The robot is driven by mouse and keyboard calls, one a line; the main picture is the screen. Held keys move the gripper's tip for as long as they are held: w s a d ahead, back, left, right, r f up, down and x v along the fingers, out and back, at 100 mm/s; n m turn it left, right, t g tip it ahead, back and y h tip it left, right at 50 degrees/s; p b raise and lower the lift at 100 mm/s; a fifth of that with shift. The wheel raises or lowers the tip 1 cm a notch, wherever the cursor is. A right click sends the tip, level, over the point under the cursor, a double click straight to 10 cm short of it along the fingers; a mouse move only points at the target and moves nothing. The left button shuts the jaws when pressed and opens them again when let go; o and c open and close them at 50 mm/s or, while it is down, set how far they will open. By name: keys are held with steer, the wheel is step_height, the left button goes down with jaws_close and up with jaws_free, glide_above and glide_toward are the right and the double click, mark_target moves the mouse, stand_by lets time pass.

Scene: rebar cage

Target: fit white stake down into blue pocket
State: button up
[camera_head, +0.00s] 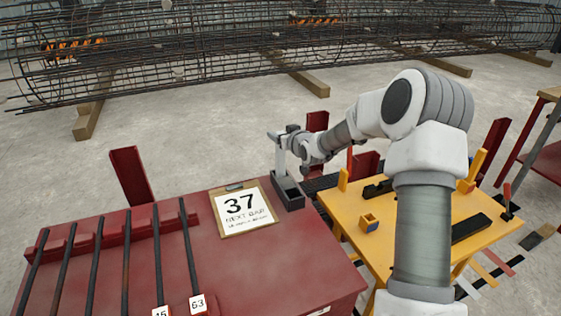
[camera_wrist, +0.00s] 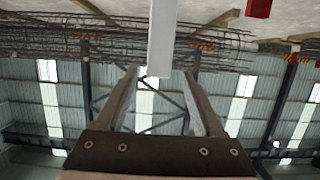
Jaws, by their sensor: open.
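The white stake (camera_head: 279,159) stands upright in a dark holder (camera_head: 289,194) at the back right of the red table. My gripper (camera_head: 277,137) is at its upper end. In the wrist view the stake (camera_wrist: 161,38) runs in from the top edge and ends between the tips of my open gripper (camera_wrist: 158,80). Gaps show on both sides, so the jaws are not closed on it.
The red table (camera_head: 255,270) carries a clipboard marked 37 (camera_head: 243,208) and several dark bars (camera_head: 95,262) at left. The yellow table (camera_head: 380,250) holds dark pieces (camera_head: 470,228) and yellow posts, partly hidden by my arm. A rebar cage (camera_head: 200,55) lies behind.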

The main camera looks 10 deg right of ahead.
steer(key=x, duration=0.2)
steer(key=f+x, duration=0.1)
steer(key=x, duration=0.2)
steer(key=shift+d, duration=0.1)
steer(key=shift+c, duration=0.2)
jaws_close()
stand_by(1.2)
